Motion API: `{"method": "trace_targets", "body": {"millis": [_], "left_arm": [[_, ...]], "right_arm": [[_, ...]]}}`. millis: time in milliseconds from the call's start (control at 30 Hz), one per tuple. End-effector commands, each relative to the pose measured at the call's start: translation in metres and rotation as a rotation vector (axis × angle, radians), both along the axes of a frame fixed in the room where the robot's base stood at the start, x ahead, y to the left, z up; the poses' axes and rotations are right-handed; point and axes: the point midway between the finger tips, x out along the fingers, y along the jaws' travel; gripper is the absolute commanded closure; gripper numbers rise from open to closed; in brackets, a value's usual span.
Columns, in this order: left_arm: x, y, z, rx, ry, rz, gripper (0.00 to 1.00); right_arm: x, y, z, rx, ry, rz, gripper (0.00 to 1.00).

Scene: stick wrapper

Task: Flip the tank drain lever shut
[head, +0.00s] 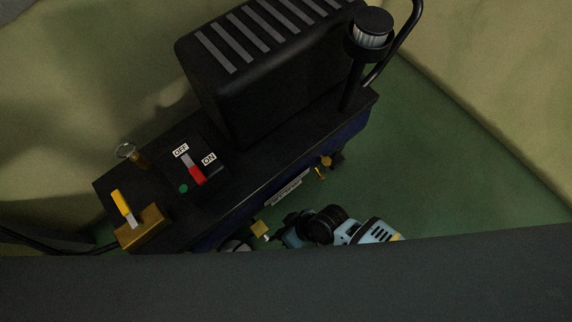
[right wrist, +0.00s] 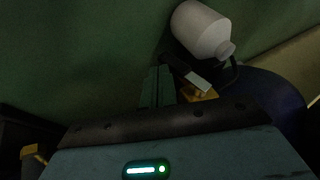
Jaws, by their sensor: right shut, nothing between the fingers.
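A brass valve (head: 260,228) with a small pale-tipped lever shows low on the near side of the dark blue tank in the head view. In the right wrist view a brass valve (right wrist: 205,95) carries a dark lever with a pale grey tip (right wrist: 197,79); it appears to be the same valve. My right gripper (head: 287,236) is low beside the tank, to the right of this valve. In the right wrist view its shut, empty fingers (right wrist: 158,86) are just left of the lever; contact cannot be told. My left gripper is out of view.
The compressor's top deck (head: 285,150) holds a black motor cover (head: 270,75), an OFF/ON switch (head: 192,170) and a yellow-handled brass valve (head: 125,210). A pale bottle (right wrist: 203,30) is behind the lever. Green floor (head: 440,150) is clear at right. A dark surface (head: 300,290) crosses the foreground.

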Motion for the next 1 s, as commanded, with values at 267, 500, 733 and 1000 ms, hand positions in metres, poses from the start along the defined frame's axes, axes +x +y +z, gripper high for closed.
{"method": "trace_targets", "body": {"millis": [267,500,733,1000], "left_arm": [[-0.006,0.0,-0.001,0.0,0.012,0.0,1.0],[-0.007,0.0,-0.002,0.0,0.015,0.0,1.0],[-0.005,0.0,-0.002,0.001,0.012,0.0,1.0],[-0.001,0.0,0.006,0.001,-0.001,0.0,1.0]], "right_arm": [[-0.003,0.003,-0.007,0.001,0.003,-0.001,1.0],[-0.005,0.006,-0.013,0.001,0.001,0.0,1.0],[-0.005,0.006,-0.012,0.001,0.001,0.0,1.0],[-0.005,0.006,-0.002,0.0,0.0,0.0,1.0]]}}
